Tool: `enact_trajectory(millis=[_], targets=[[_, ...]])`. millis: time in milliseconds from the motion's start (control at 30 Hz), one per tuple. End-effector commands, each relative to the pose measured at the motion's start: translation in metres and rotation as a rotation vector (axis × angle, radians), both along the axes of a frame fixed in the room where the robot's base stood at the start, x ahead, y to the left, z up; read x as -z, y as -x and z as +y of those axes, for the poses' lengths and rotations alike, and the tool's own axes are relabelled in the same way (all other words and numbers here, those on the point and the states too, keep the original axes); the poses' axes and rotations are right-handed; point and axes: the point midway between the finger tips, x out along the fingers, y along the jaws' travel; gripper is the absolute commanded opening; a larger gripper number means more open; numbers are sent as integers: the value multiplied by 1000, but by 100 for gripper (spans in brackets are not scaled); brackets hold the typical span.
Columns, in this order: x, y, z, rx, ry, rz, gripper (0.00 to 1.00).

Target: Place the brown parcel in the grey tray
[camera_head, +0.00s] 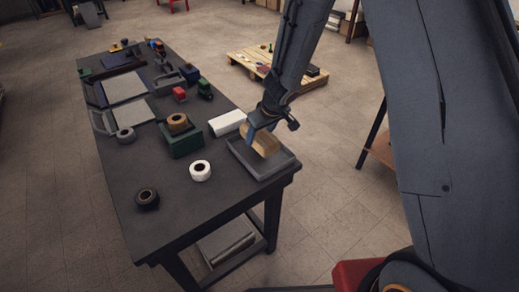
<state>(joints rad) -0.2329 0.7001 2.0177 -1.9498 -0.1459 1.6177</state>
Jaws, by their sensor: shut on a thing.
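The brown parcel (266,145) is held in my gripper (261,131), which points down and is shut on it. The parcel looks tilted and is over the grey tray (274,172); I cannot tell whether it touches the tray's floor. The tray is shallow and stands at the near right corner of the dark table. My gripper hides the parcel's upper part, and the parcel hides part of the tray's inside.
A white box (227,123) stands close behind-left of the tray. A white tape roll (200,171), a green box (181,142) with a brown roll (178,123) on it, and a black roll (147,199) are to the left. The table's front is mostly clear.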

Motion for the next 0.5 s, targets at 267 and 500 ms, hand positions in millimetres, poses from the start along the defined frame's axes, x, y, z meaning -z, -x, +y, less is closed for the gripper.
enact_trajectory(millis=[267,500], targets=[[15,0,0,1,-1,-1,23],[39,-1,0,1,-1,-1,23]])
